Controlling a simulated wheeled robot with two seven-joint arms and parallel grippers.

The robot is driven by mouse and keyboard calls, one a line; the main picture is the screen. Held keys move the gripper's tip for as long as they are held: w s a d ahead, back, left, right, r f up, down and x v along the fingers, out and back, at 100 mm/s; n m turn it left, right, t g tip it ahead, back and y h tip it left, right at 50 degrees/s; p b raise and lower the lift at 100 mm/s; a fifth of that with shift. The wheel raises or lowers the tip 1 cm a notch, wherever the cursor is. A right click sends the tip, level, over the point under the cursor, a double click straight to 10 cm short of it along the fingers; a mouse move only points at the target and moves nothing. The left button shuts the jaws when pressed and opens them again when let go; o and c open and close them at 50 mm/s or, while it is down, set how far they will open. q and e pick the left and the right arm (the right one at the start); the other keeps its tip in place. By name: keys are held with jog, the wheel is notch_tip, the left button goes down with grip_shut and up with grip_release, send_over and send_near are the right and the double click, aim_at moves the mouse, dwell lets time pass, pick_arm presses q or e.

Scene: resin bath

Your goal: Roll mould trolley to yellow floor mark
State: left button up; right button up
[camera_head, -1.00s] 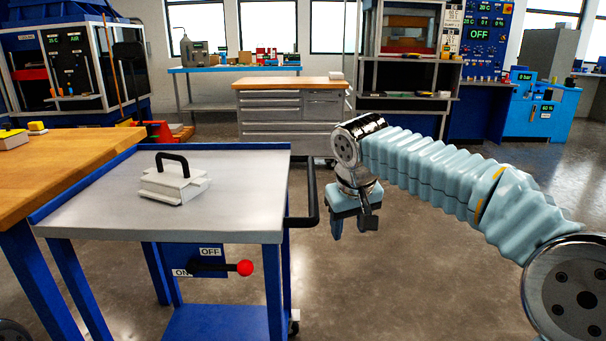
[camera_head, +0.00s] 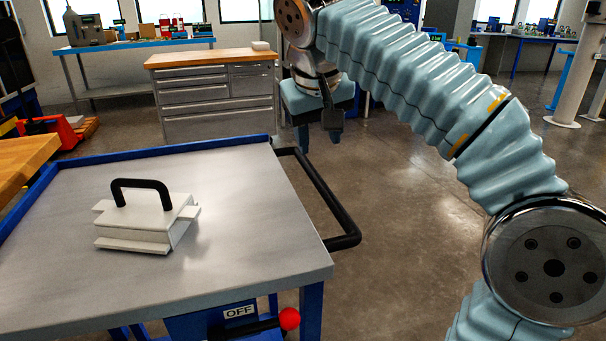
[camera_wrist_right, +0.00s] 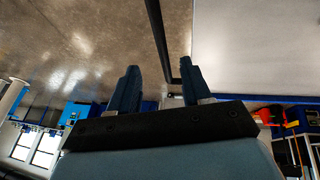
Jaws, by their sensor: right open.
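The mould trolley has a grey metal top (camera_head: 240,220) with blue edges and legs. A white mould (camera_head: 150,228) with a black handle rests on it. The trolley's black push handle (camera_head: 325,200) sticks out from its right side. My right gripper (camera_head: 319,138) is open and empty near the far end of this handle. In the right wrist view the handle bar (camera_wrist_right: 158,40) runs between the lines of the open fingers (camera_wrist_right: 157,80); contact cannot be told. A red-knobbed lever (camera_head: 289,319) shows below the top by an OFF label. The yellow floor mark and my left gripper are out of view.
A wooden bench (camera_head: 25,160) stands close on the trolley's left. A grey drawer cabinet (camera_head: 215,95) is behind it, and a red pallet truck (camera_head: 55,135) is at back left. The floor (camera_head: 410,215) right of the trolley looks clear.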

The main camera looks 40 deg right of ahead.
aim_at(320, 181)
jog(key=b+x, duration=0.2)
jog(key=x, duration=1)
jog(key=shift+f, duration=0.2)
jog(key=shift+c, duration=0.5)
grip_shut()
